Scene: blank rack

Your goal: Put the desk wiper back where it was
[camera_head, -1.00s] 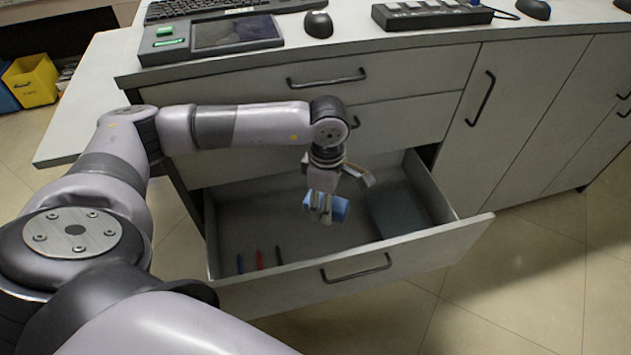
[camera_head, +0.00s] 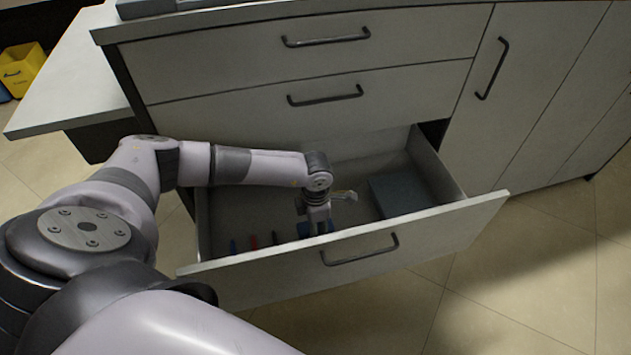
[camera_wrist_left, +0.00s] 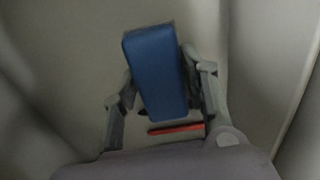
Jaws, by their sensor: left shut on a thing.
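The desk wiper (camera_wrist_left: 158,75) is a blue block between the fingers of my left gripper (camera_wrist_left: 162,105) in the left wrist view. In the head view my left gripper (camera_head: 316,222) is down inside the open bottom drawer (camera_head: 440,232), close behind its front panel. Only a small blue part of the wiper (camera_head: 305,230) shows there, and the drawer front hides what lies below it. I cannot tell whether the wiper touches the drawer floor. My right gripper is out of view.
A dark blue-grey box (camera_head: 398,193) lies in the right part of the drawer. A blue pen (camera_head: 233,246) and a red pen (camera_head: 254,242) lie left of my gripper. Two closed drawers are above. A yellow bin (camera_head: 22,70) stands far left.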

